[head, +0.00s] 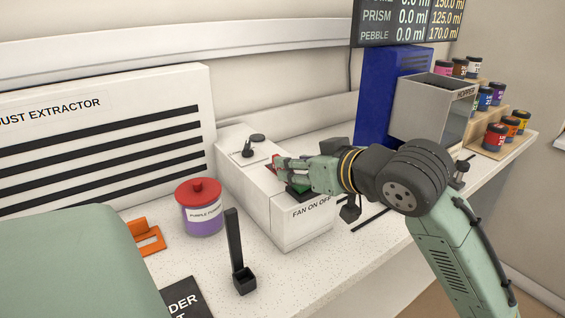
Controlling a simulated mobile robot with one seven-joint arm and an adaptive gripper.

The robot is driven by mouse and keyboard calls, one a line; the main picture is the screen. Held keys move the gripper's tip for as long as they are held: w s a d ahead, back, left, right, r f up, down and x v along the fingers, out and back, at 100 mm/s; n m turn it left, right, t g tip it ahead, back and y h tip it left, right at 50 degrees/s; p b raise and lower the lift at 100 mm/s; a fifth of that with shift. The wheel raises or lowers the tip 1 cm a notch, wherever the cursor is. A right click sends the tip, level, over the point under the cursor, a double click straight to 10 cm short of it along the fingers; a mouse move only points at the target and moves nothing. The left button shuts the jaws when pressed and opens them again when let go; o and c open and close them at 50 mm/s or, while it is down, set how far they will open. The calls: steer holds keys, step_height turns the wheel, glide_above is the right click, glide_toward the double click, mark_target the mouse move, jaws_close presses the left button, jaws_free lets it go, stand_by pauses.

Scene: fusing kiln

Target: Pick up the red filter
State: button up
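My gripper (281,168) reaches in from the right, over the white fan box (305,228) marked "FAN ON OFF". A small red piece (274,163) shows right at its fingertips. I cannot tell whether this is the red filter or a red button of the box, nor whether the fingers touch it. A green button (298,188) shows just below the fingers. The fingers and hand hide part of the box top, and I cannot tell whether the fingers are open or shut. No other object is clearly a red filter.
A purple powder jar (203,215) with a red lid, an orange bracket (147,238) and a black upright scoop (237,257) stand left of the box. The dust extractor (100,130) is behind. A grey hopper (428,110) and several paint jars (495,137) stand right.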

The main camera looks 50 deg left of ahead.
steer(key=p+x, duration=0.1)
steer(key=x, duration=0.3)
steer(key=shift+w+a, duration=0.15)
steer(key=shift+a, duration=0.15)
jaws_close()
stand_by(0.5)
